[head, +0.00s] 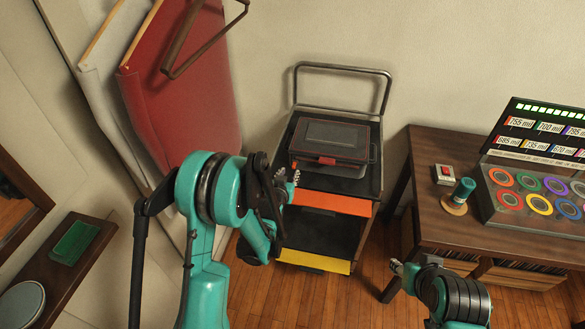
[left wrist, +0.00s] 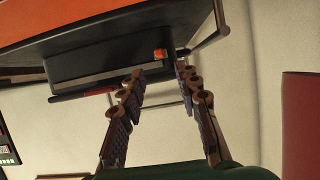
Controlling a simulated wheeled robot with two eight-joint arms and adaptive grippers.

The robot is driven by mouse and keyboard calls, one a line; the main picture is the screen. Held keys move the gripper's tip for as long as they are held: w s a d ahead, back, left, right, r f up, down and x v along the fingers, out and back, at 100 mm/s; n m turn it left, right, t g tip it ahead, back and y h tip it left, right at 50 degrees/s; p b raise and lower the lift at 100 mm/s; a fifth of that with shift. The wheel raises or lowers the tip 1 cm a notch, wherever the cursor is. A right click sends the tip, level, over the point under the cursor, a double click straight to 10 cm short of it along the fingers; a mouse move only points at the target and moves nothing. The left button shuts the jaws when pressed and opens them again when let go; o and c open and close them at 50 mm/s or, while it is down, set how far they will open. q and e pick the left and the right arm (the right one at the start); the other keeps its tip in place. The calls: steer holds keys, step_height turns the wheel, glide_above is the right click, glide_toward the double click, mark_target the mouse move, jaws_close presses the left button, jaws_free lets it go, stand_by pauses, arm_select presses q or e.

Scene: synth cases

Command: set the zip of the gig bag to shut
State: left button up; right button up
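A dark case with red trim (head: 332,138), which I take for the gig bag, lies flat on the top of a black trolley. A red tab (head: 326,161) sits at its front edge. In the left wrist view the dark bag (left wrist: 100,62) shows a pale strip along it with a small orange-red piece (left wrist: 160,54), perhaps the zip pull; I cannot tell how far the zip is closed. My left gripper (head: 293,178) is at the bag's front left, apart from the tab. In the left wrist view its fingers (left wrist: 158,84) are spread and empty. My right gripper (head: 397,267) is low, right of the trolley.
The trolley (head: 372,187) has a rear push handle, an orange front panel (head: 322,201) and a yellow lower edge. A wooden desk (head: 428,218) with a console (head: 535,195) stands right. Red and grey padded panels (head: 190,95) lean left. Wooden floor shows between trolley and desk.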

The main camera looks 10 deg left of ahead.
mark_target(294, 166)
arm_select(q)
steer(key=b+x, duration=0.1)
steer(key=x, duration=0.5)
steer(key=shift+w+f+b, duration=0.2)
steer(key=shift+b, duration=0.1)
steer(key=shift+c, duration=0.3)
jaws_close()
